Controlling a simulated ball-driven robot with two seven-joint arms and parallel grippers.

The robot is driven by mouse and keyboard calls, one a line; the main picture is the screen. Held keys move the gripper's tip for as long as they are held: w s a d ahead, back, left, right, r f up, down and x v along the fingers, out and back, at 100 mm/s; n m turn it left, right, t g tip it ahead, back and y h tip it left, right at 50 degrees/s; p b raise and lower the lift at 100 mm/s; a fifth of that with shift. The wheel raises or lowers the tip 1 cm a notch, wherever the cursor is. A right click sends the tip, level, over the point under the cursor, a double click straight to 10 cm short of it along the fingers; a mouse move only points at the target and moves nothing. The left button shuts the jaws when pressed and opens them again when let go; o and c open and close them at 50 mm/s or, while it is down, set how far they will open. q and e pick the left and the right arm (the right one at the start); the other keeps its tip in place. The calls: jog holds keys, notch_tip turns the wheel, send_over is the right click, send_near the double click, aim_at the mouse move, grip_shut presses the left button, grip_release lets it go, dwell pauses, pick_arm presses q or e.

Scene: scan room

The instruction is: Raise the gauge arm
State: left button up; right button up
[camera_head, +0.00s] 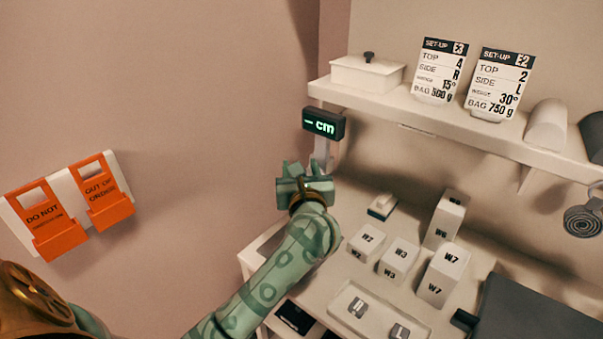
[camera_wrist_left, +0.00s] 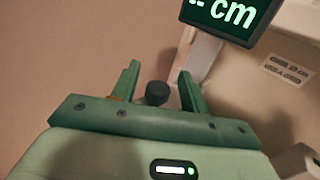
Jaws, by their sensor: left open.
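The gauge's dark display (camera_head: 324,124) reads "-- cm" in green, on a pale post (camera_head: 321,152) at the wall corner below the shelf. In the left wrist view the display (camera_wrist_left: 228,18) is at the top right, with the pale post (camera_wrist_left: 201,60) below it. A dark round knob (camera_wrist_left: 157,93) shows between the fingers of my left gripper (camera_wrist_left: 158,72); I cannot tell whether it belongs to the gauge arm. The left gripper (camera_head: 302,168) is open, just below the display, fingers apart around the knob without visible grip. My right gripper is not in view.
The worktop holds blocks marked W2 (camera_head: 365,243), W3 (camera_head: 399,260) and W7 (camera_head: 443,274), and a pale tray (camera_head: 350,318). The shelf (camera_head: 450,122) above carries a lidded box (camera_head: 367,75) and set-up cards (camera_head: 437,72). Orange tags (camera_head: 104,195) hang on the left wall.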

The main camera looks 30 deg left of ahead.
pick_arm(q)
jog(key=p+v, duration=0.1)
jog(key=v, duration=1.5)
jog(key=shift+d, duration=0.2)
jog(key=shift+s, duration=0.1)
